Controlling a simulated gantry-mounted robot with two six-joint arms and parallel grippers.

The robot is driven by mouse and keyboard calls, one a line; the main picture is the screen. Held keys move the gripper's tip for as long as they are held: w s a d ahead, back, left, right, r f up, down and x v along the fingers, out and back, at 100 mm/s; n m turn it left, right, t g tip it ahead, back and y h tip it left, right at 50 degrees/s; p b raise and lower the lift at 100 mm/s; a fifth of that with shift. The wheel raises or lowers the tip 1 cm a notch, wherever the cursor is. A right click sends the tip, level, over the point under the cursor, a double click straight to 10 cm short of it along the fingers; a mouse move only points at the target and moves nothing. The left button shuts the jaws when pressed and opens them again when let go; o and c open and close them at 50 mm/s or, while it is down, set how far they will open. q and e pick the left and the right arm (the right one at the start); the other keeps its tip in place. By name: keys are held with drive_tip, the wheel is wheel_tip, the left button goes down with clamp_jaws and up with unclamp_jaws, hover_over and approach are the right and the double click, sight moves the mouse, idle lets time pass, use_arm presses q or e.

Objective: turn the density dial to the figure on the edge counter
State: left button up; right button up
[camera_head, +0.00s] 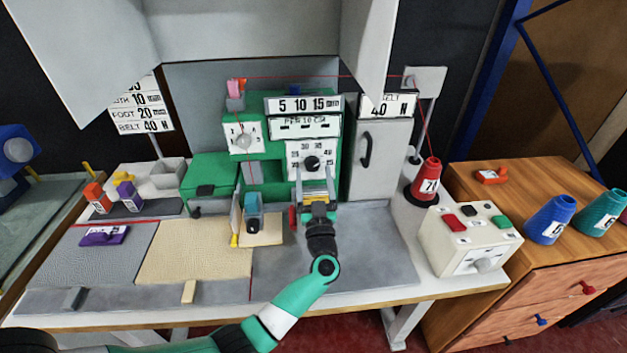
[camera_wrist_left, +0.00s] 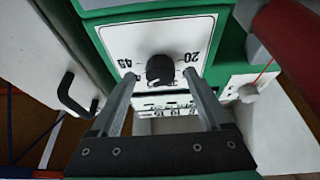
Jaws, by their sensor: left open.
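The density dial (camera_head: 312,162) is a black round knob on a white plate with figures around it, on the front of the green machine (camera_head: 268,174). In the left wrist view the knob (camera_wrist_left: 160,70) sits between 45 and 20 on its plate. My left gripper (camera_head: 315,175) is open in front of the dial. Its two fingers (camera_wrist_left: 159,78) reach toward the plate on either side of the knob, without visible contact. My right gripper is out of view.
A second white dial (camera_head: 243,140) is on the machine at left. A red thread cone (camera_head: 429,176) and a control box (camera_head: 470,238) with coloured buttons stand at right. A grey cabinet (camera_head: 380,160) flanks the machine. The tan rug (camera_head: 195,250) lies on the table.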

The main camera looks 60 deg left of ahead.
use_arm(q)
drive_tip(key=shift+w+a+r, duration=0.1)
drive_tip(key=shift+a+r, duration=0.1)
drive_tip(key=shift+a, duration=0.35)
drive_tip(key=shift+c, duration=0.2)
clamp_jaws()
